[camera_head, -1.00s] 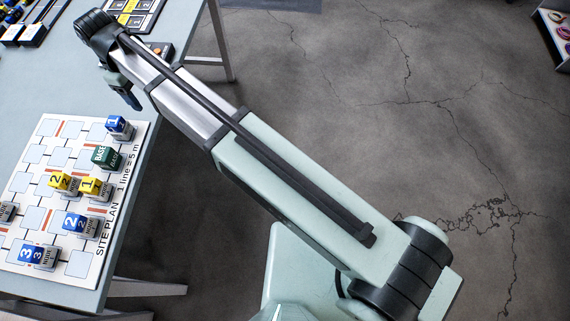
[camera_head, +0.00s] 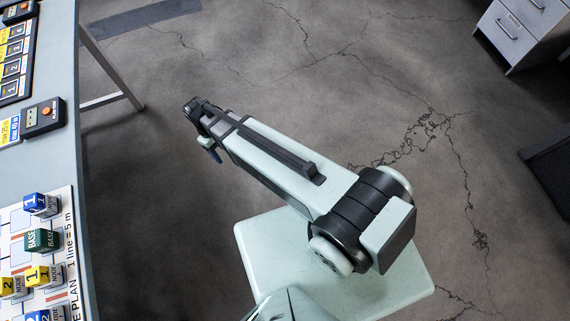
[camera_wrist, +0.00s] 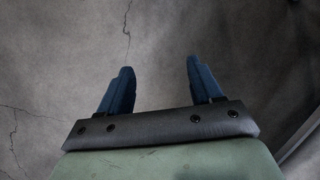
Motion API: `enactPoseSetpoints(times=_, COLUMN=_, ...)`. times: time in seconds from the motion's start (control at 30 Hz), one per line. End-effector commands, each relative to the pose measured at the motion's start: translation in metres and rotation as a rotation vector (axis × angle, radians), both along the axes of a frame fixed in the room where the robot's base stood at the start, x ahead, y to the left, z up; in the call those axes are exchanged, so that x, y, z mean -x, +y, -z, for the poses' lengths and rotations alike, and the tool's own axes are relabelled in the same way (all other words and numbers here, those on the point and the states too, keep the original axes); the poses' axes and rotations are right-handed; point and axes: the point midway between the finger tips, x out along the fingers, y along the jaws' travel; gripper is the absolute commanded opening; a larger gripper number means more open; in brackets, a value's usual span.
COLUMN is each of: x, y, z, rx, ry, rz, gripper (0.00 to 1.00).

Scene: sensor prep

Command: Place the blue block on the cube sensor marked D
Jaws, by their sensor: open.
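A blue block marked 1 (camera_head: 41,204) stands on the white site plan board (camera_head: 66,210) at the left of the head view. Another blue block marked 2 (camera_head: 43,316) is cut off by the bottom edge. I cannot make out any cube sensor marked D. My gripper (camera_head: 213,153) is over the bare floor, to the right of the table and well apart from the blocks. In the wrist view its two dark blue fingers (camera_wrist: 159,66) are spread with nothing between them.
A green BASE block (camera_head: 40,240) and yellow blocks (camera_head: 43,276) share the board. A dark device (camera_head: 44,118) sits farther back on the table (camera_head: 52,165). A drawer cabinet (camera_head: 515,32) stands at the upper right. The floor (camera_head: 330,100) between is clear.

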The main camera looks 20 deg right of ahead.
Motion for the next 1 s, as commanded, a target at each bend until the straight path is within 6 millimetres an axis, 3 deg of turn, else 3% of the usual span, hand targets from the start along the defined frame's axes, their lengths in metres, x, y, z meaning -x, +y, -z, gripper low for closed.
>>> enactPoseSetpoints(times=0.03, x=0.013, y=-0.023, z=0.012, rx=0.011, ry=0.017, rz=0.042, gripper=0.65)
enactPoseSetpoints(times=0.2, x=0.05, y=-0.081, z=0.047, rx=0.042, ry=0.056, rz=0.168, gripper=0.65)
enactPoseSetpoints(times=0.5, x=0.134, y=-0.162, z=0.092, rx=0.089, ry=0.132, rz=0.388, gripper=0.65)
enactPoseSetpoints(times=0.8, x=0.213, y=-0.204, z=0.114, rx=0.123, ry=0.198, rz=0.562, gripper=0.65)
enactPoseSetpoints(times=1.0, x=0.233, y=-0.211, z=0.118, rx=0.131, ry=0.214, rz=0.607, gripper=0.65)
